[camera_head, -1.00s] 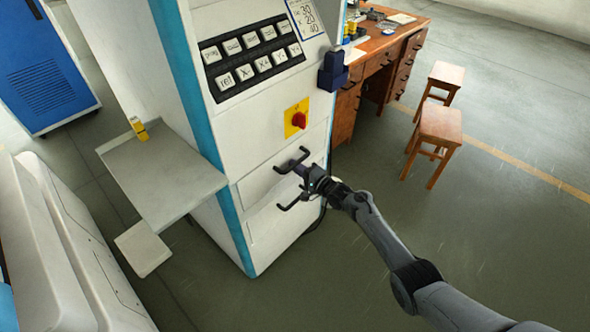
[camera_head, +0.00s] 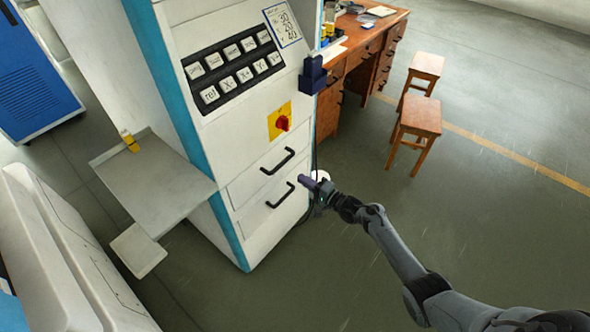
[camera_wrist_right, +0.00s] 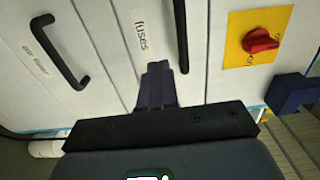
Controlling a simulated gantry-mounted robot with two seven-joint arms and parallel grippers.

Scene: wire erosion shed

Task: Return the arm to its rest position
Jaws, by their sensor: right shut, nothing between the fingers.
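My right gripper (camera_head: 305,181) is in front of the white machine cabinet (camera_head: 240,150), beside the lower of two black drawer handles (camera_head: 281,195). It also shows in the right wrist view (camera_wrist_right: 155,78), shut and empty, pointing at the drawer fronts near a label reading "fuses" (camera_wrist_right: 140,35). Both drawers look closed. My right arm reaches in from the lower right of the head view. My left gripper is not in view.
A red switch on a yellow plate (camera_head: 281,122) and a dark blue box (camera_head: 313,76) are above the gripper. A grey side shelf (camera_head: 155,178) juts out left. A wooden desk (camera_head: 365,50) and two stools (camera_head: 418,118) stand at right. Open floor lies between.

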